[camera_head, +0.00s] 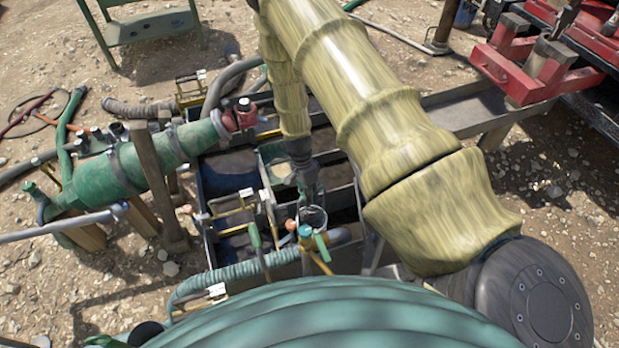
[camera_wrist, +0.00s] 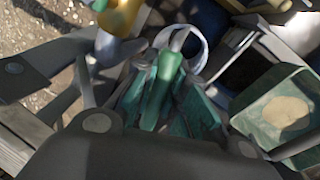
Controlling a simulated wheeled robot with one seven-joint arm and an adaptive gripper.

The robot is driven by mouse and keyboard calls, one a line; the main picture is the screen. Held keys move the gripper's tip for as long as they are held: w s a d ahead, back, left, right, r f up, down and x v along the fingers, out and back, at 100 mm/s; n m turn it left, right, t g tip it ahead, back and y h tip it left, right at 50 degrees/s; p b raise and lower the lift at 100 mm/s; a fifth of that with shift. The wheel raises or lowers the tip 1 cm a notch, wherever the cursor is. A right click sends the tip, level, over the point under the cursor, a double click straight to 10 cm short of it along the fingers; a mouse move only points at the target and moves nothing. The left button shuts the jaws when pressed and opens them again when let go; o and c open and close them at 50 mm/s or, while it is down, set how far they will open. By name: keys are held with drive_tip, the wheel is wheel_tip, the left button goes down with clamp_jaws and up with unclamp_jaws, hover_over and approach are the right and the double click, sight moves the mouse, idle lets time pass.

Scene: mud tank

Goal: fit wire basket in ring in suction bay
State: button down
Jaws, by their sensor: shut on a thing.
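My gripper (camera_head: 308,190) points down into the open tank and is shut on a green handle-like part (camera_wrist: 163,82), seen between its fingers in the wrist view. A pale round rim, which I take for the wire basket (camera_head: 313,216), shows just beyond the fingertips; it also shows in the wrist view (camera_wrist: 203,50). Its mesh is too small and shaded to make out. I cannot tell the ring in the suction bay apart from this rim, nor whether the basket is seated in it or above it.
A green box with a tan top (camera_wrist: 285,112) stands close on the right in the wrist view. A yellow pipe (camera_head: 321,263) and a green lever (camera_head: 322,246) are near the rim. A green pipe (camera_head: 140,165) lies left; a ribbed hose (camera_head: 250,264) crosses the front.

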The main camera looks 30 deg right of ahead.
drive_tip(key=shift+f+b, duration=1.4)
drive_tip(key=shift+f, duration=1.25)
idle(0.8)
drive_tip(key=c, duration=1.4)
unclamp_jaws()
drive_tip(key=shift+o, duration=0.2)
drive_tip(key=shift+r, duration=0.1)
drive_tip(key=v, duration=1.1)
drive_tip(key=shift+r, duration=0.4)
drive_tip(key=shift+w, duration=0.2)
